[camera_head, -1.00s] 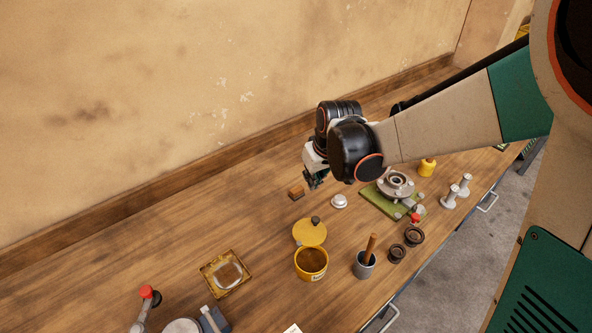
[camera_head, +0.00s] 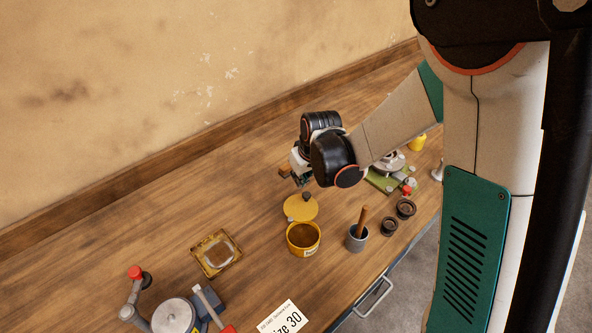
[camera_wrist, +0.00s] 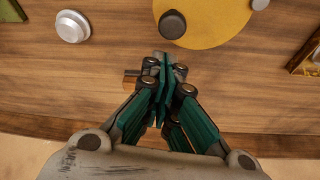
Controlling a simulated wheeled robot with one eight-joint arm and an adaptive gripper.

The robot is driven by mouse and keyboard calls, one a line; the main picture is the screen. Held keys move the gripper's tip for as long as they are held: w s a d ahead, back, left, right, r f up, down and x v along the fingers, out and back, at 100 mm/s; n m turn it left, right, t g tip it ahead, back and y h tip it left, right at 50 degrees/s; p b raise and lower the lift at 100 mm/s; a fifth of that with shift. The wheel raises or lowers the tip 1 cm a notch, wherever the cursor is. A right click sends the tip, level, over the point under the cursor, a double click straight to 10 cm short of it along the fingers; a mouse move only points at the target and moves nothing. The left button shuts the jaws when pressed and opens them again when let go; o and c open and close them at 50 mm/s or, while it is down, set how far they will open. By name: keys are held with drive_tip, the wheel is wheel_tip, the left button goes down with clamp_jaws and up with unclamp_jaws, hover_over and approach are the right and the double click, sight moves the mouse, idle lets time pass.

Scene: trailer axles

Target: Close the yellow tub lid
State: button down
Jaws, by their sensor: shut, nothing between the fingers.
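The yellow tub (camera_head: 304,240) stands upright on the wooden bench in the head view, its mouth open and dark inside. Its yellow lid (camera_head: 298,209) is swung back on the wall side, beside the tub's rim, with a dark round knob on it. In the wrist view the lid (camera_wrist: 222,22) is at the top, with the knob (camera_wrist: 172,24) near its left edge. My gripper (camera_wrist: 164,62) is shut and empty, just short of the lid's edge in that view. In the head view my gripper (camera_head: 303,181) hangs above the bench, behind the lid. The tub is out of the wrist view.
A grey cup (camera_head: 356,239) with a brown handle and dark rings (camera_head: 405,208) stand right of the tub. A square tray (camera_head: 216,253) lies left. A white knob-like piece (camera_wrist: 72,26) and an orange-brown block (camera_wrist: 131,79) are near my gripper. The wall closes off the back.

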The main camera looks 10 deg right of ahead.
drive_tip(key=shift+s+d+f, duration=0.15)
drive_tip(key=shift+s, duration=0.25)
drive_tip(key=shift+s+d+m, duration=0.15)
drive_tip(key=shift+d+m, duration=0.1)
drive_tip(key=shift+m, duration=0.15)
